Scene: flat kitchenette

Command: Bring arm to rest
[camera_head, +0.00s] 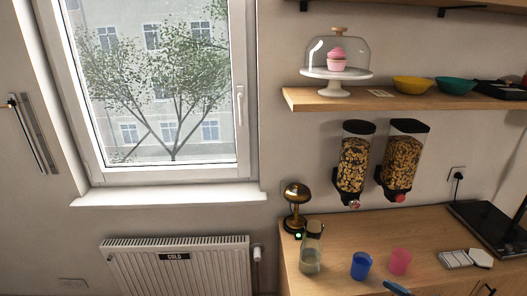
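Neither my arm nor my gripper shows in the head view. The view is filled by a kitchenette wall with a window, a shelf and a wooden counter (345,236). A small blue item (398,288) is cut by the bottom edge of the picture, and I cannot tell what it is.
On the counter stand a brass lamp (296,205), a glass bottle (311,250), a blue cup (361,266), a pink cup (400,262) and a dark hob (490,228). Two cereal dispensers (355,160) hang above. A radiator (180,270) is below the window (160,90).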

